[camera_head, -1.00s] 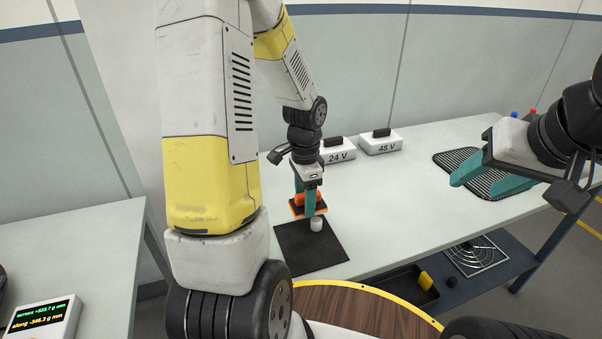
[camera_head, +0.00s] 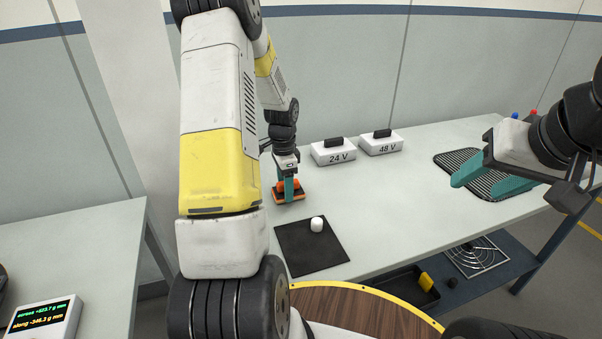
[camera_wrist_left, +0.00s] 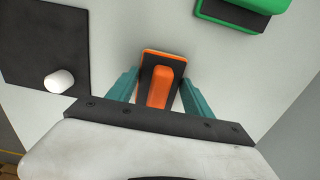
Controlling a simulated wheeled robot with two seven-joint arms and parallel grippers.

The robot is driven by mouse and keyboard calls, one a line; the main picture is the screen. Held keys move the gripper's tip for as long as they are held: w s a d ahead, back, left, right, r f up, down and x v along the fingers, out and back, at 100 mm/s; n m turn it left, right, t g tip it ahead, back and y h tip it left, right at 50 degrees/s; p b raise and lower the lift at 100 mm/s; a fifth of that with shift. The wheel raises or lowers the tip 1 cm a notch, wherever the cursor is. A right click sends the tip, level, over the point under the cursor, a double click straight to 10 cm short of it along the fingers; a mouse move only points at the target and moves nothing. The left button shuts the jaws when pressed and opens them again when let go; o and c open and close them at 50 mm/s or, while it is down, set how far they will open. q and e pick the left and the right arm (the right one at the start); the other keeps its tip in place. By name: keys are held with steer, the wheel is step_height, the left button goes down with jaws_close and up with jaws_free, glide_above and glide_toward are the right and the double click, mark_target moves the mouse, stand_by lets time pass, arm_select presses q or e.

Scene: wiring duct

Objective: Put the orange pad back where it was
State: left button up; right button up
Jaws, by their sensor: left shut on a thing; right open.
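The orange pad (camera_head: 281,196) has a dark plate and an orange grip. My left gripper (camera_head: 288,190) is shut on it, over the bench behind the black mat. In the left wrist view the orange pad (camera_wrist_left: 162,82) sits between the two teal fingers (camera_wrist_left: 157,95). It looks at or close to the bench top; I cannot tell whether it touches. My right gripper (camera_head: 495,180) is open and empty at the right, above the ribbed dark mat.
A black mat (camera_head: 300,255) bears a white cylinder (camera_head: 317,224). White boxes marked 24 V (camera_head: 333,152) and 48 V (camera_head: 380,144) stand at the back. A green-topped block (camera_wrist_left: 238,12) lies near the pad. A ribbed mat (camera_head: 462,160) lies right.

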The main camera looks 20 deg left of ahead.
arm_select(q)
steer(key=o, duration=1.4)
steer(key=shift+f, duration=0.1)
steer(key=shift+c, duration=0.2)
step_height(320, 180, up, 11)
steer(key=shift+r, duration=0.1)
steer(key=s+d+r+n+t, duration=0.2)
steer(key=s+d+r, duration=0.25)
steer(key=r, duration=0.25)
steer(key=s+d+r+n+t, duration=0.1)
steer(key=s+d+r+n, duration=0.15)
steer(key=s+r, duration=0.3)
steer(key=s+d+r+n+t+h, duration=0.1)
steer(key=s+d+r+n, duration=0.1)
steer(key=s, duration=0.4)
steer(key=s+d+r+n+t+h, duration=0.1)
steer(key=s+d+r+n+t, duration=0.1)
steer(key=s, duration=0.4)
steer(key=shift+s+d+r+n, duration=0.35)
steer(key=shift+d+n, duration=0.4)
steer(key=shift+d, duration=0.35)
steer(key=shift+s, duration=0.1)
